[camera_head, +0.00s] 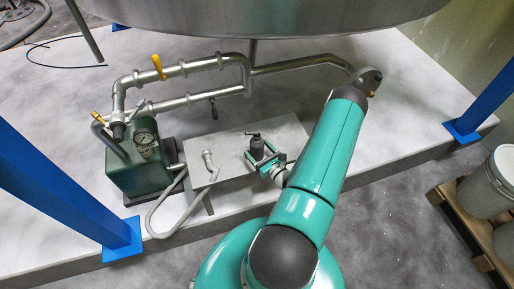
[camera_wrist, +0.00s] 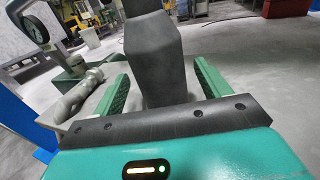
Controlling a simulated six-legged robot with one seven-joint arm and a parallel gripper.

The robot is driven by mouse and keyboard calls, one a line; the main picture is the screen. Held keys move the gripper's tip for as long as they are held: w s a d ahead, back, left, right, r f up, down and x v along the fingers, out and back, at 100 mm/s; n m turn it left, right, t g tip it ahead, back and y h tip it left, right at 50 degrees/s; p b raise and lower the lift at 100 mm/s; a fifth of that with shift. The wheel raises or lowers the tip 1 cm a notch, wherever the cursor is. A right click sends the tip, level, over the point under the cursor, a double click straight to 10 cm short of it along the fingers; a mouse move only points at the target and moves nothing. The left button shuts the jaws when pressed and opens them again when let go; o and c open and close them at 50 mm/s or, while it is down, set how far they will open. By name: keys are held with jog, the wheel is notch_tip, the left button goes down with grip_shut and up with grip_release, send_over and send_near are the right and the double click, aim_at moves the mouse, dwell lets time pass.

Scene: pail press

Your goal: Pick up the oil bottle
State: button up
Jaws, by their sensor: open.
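The oil bottle (camera_head: 257,147) is dark with a narrow top, standing upright on a small grey table (camera_head: 232,180) in the head view. In the wrist view the dark bottle (camera_wrist: 154,55) rises between the two green fingers. My gripper (camera_head: 262,158) is at the bottle, with its fingers on either side of it. It is open; in the wrist view (camera_wrist: 160,82) a gap shows between the right finger and the bottle. The bottle's lower part is hidden behind the gripper's palm in the wrist view.
A grey hose nozzle (camera_head: 209,160) lies on the table left of the bottle. A green pump unit (camera_head: 138,160) with a gauge stands farther left. Metal pipes (camera_head: 190,68) run behind. Blue posts (camera_head: 485,100) stand at both sides. Pails (camera_head: 492,185) sit on a pallet at right.

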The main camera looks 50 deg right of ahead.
jog(key=w, duration=0.3)
jog(key=shift+w+d, duration=0.1)
jog(key=shift+d, duration=0.25)
jog(key=c, duration=1.2)
jog(key=shift+r, duration=0.1)
